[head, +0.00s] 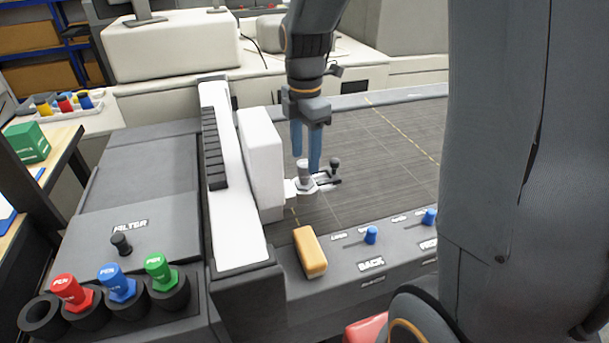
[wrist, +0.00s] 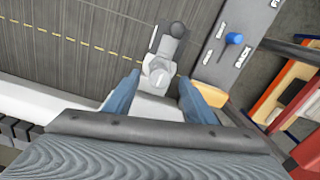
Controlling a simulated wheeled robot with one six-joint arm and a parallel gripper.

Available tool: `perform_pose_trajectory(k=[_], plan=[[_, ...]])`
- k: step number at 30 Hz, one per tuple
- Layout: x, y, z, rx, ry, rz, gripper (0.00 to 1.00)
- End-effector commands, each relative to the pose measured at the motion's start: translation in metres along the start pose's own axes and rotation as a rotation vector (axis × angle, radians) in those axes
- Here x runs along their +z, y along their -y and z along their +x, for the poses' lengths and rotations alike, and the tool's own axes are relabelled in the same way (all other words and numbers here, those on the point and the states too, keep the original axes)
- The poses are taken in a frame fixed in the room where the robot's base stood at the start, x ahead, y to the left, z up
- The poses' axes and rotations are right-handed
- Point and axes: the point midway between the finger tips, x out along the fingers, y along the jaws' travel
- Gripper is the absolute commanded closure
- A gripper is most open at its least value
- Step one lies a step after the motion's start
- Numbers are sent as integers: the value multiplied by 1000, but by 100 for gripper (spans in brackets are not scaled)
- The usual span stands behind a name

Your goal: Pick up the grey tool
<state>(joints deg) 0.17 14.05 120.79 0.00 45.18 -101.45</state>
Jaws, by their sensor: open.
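The light grey tool (head: 304,182), a short upright post on a wider base, stands beside the white block, on a light mount. In the wrist view the tool (wrist: 158,72) shows centred between my fingertips. My gripper (head: 306,162) points down with its two blue fingers apart, the tips around the level of the tool's top. In the wrist view my gripper (wrist: 160,80) has a finger on each side of the tool, with gaps visible. I cannot tell how far down the fingers reach around it.
A dark knobbed lever (head: 334,168) is just right of the tool. A tall white block (head: 262,155) is close on the left. A yellow-orange block (head: 309,252) and blue knobs (head: 371,235) are on the front panel. Red, blue and green tools (head: 121,283) stand in holders at left.

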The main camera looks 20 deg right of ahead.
Motion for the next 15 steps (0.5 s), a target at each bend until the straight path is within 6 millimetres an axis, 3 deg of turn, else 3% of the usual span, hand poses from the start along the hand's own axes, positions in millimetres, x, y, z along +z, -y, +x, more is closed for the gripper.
perform_pose_trajectory(k=[7, 15], plan=[[-2, 1, 27, -3, -1, 0, 50], [-2, 0, 31, 1, 0, 0, 50]])
